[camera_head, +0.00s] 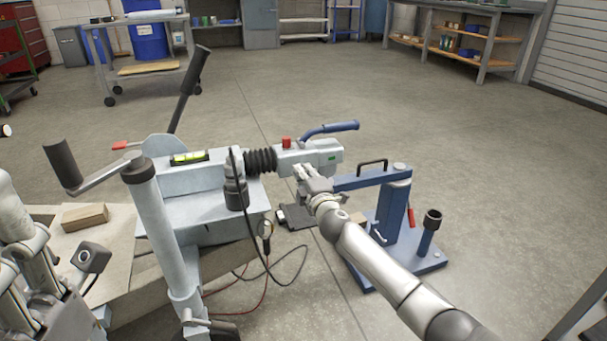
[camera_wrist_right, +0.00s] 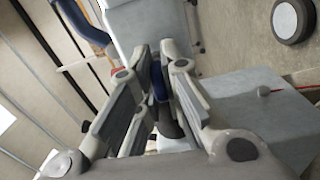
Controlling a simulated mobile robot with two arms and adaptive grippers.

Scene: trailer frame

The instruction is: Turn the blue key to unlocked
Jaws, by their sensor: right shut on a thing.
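The blue key (camera_wrist_right: 160,82) shows as a small blue piece between the fingers in the right wrist view. My right gripper (camera_wrist_right: 158,88) is shut on it. In the head view my right gripper (camera_head: 303,176) is at the near side of the light grey coupling head (camera_head: 318,156), and its fingers hide the key there. The coupling head has a blue handle (camera_head: 330,129) on top and a small green mark on its side. I cannot tell the key's turn angle. My left arm's links show at the left edge; its fingers are not visible.
A blue stand (camera_head: 395,215) with an arm reaching to the coupling is just right of my right gripper. The grey trailer frame (camera_head: 205,210), with a jack post (camera_head: 165,235), crank and loose cables, is on the left. Open floor lies behind.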

